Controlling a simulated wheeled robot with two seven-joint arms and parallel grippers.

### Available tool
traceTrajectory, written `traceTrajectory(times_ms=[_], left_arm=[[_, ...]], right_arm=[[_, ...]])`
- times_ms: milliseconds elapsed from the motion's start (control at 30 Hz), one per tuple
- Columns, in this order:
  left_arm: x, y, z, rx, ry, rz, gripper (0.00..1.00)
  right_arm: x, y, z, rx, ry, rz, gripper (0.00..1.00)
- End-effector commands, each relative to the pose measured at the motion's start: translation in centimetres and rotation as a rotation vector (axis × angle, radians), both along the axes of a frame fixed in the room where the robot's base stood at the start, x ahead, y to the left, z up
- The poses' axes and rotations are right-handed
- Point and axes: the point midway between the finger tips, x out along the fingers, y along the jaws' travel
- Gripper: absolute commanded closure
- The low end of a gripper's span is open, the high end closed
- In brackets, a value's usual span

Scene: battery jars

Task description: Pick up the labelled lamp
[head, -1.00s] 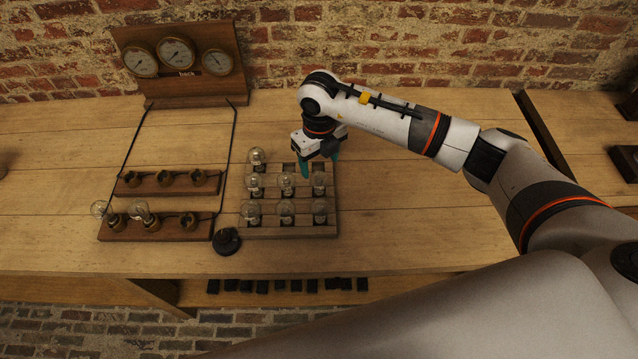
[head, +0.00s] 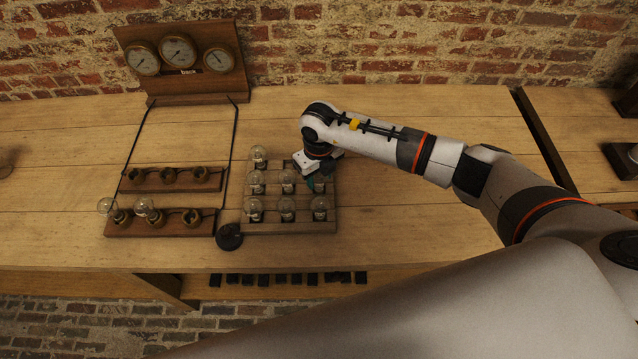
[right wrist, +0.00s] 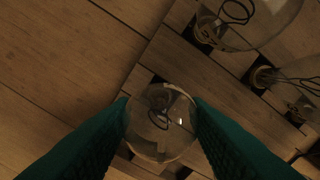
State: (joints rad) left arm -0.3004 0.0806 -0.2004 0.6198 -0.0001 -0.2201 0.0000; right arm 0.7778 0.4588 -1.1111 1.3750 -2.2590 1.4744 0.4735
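My right gripper (head: 314,183) is down at the right column of the wooden lamp tray (head: 290,228). In the right wrist view its two teal fingers (right wrist: 161,115) stand on either side of a clear glass bulb (right wrist: 160,125), with their inner edges at the glass. Whether they press on it I cannot tell. Several similar glass lamps stand upright in the tray, such as one at the back left (head: 258,157) and one at the front right (head: 320,206). My left gripper is out of view.
Left of the tray are two wooden socket strips; the front strip (head: 162,228) holds two bulbs and the back strip (head: 171,184) none. A black round object (head: 229,237) sits at the tray's front left corner. A gauge board (head: 182,84) stands behind.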

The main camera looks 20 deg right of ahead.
Motion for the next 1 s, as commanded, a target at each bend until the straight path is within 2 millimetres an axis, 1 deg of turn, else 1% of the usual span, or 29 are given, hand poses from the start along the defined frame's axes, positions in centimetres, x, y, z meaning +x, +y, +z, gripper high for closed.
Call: traceTrajectory(times_ms=[33, 100, 133, 367, 467, 567, 833, 900, 1000], left_arm=[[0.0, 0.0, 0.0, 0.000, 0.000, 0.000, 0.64], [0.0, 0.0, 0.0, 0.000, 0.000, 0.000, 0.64], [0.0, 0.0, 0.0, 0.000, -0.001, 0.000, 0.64], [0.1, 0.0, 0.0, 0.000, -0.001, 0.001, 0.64], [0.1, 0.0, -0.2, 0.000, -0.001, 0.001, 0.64], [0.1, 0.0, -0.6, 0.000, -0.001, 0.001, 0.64], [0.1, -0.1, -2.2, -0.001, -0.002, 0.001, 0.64], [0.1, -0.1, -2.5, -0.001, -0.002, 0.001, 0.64], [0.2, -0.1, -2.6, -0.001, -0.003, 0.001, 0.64]], right_arm=[[0.0, 0.0, 0.0, 0.000, 0.000, 0.000, 0.73], [0.0, 0.0, 0.0, 0.000, 0.000, 0.000, 0.85], [0.0, 0.0, 0.0, 0.000, 0.000, 0.000, 0.87], [0.0, 0.0, 0.1, 0.000, -0.001, 0.000, 0.87], [0.1, 0.0, 0.5, 0.001, -0.002, -0.001, 0.87], [0.2, -0.1, 1.8, 0.001, -0.004, 0.001, 0.87], [0.1, 0.0, 7.2, 0.001, -0.005, 0.002, 0.87], [0.1, 0.0, 8.3, 0.000, -0.004, 0.000, 0.87], [-0.1, -0.1, 9.3, -0.001, -0.001, 0.025, 0.87]])
